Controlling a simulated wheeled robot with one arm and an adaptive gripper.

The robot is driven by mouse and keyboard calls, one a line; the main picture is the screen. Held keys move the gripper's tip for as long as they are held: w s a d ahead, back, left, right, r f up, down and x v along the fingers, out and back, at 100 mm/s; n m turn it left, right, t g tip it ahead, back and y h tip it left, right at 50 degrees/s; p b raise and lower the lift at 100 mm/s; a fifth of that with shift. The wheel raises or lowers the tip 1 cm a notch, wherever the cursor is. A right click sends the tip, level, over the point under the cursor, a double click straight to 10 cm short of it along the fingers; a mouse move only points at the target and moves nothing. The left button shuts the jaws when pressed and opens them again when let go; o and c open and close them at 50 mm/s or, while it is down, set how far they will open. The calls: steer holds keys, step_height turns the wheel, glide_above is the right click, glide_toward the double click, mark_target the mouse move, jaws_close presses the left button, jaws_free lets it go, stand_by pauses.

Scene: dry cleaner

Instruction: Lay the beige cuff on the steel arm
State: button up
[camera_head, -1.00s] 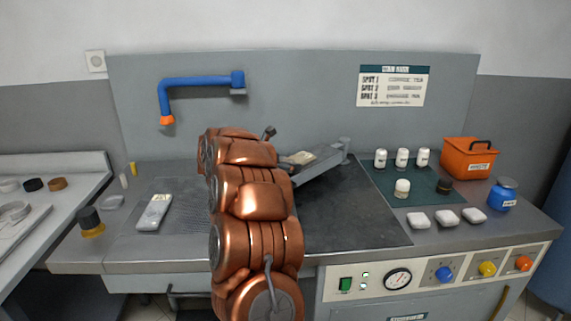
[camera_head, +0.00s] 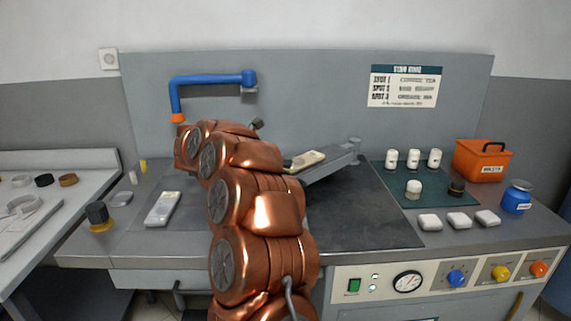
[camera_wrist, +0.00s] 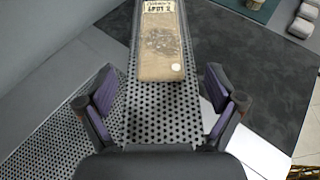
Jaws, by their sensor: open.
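The beige cuff (camera_wrist: 161,55), with a printed label and a darker stain, lies lengthwise on the perforated steel arm (camera_wrist: 160,115) in the wrist view. In the head view the cuff (camera_head: 306,160) shows at the left end of the slanted grey steel arm (camera_head: 333,166). My gripper (camera_wrist: 162,88) is open, with one purple-padded finger on each side of the steel arm and the cuff's near end just ahead of them. Neither finger visibly touches the cuff. In the head view my copper arm hides the gripper.
A blue pipe with an orange tip (camera_head: 178,118) hangs at the back left. A pale device (camera_head: 163,208) lies on the left of the counter. White bottles (camera_head: 413,158), an orange bin (camera_head: 482,160) and a blue jar (camera_head: 516,196) stand right. The dark middle surface (camera_head: 365,215) is clear.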

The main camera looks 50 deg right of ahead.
steer(key=shift+v, duration=1.55)
